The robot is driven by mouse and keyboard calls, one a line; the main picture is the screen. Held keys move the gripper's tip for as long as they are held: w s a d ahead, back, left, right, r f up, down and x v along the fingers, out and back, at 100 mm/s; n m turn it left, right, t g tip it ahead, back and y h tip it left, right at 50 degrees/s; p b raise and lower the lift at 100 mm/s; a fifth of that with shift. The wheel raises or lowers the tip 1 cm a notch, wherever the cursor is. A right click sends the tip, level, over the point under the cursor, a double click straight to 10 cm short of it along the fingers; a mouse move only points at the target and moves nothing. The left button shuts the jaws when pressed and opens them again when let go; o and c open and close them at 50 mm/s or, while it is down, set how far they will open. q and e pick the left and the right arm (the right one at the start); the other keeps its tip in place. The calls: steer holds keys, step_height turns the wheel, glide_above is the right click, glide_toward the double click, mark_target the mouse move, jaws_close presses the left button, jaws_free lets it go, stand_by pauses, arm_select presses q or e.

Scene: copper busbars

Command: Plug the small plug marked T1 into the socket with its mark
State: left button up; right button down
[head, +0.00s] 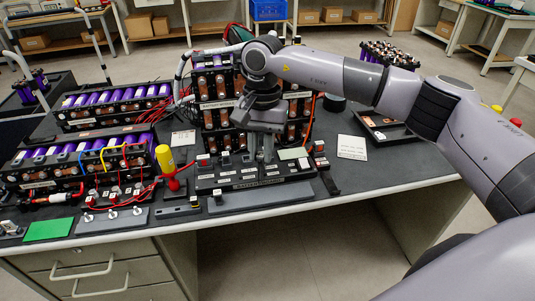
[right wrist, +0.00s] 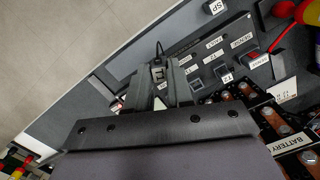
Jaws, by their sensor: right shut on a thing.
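My right gripper (head: 262,152) is over the black socket board (head: 255,184) at the front of the bench. In the right wrist view its fingers (right wrist: 158,88) are shut on a small dark plug (right wrist: 158,72) with a white label and a thin black cable. I cannot read the label surely. The T1 socket cannot be made out; the gripper hides part of the board. I cannot tell whether the plug touches the board. My left gripper is not in view.
Battery racks with purple cells (head: 115,107) stand left and behind. A white card (head: 352,147) lies right on open bench.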

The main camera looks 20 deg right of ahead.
steer(key=w+f+m, duration=0.1)
steer(key=w+m, duration=0.2)
steer(key=m, duration=0.1)
steer(key=w+f+m, duration=0.1)
steer(key=w+m, duration=0.2)
steer(key=m, duration=0.1)
steer(key=w+f+m+t, duration=0.1)
steer(key=w+m, duration=0.3)
steer(key=m, duration=0.1)
steer(key=shift+d+y, duration=0.3)
steer(key=shift+d, duration=0.05)
step_height(320, 180, down, 3)
steer(key=shift+r+b, duration=0.1)
steer(key=shift+b, duration=1.05)
steer(key=shift+r+p, duration=0.3)
steer(key=shift+f, duration=0.1)
steer(key=shift+f+b, duration=0.6)
steer(key=shift+f, duration=0.2)
steer(key=shift+f, duration=0.1)
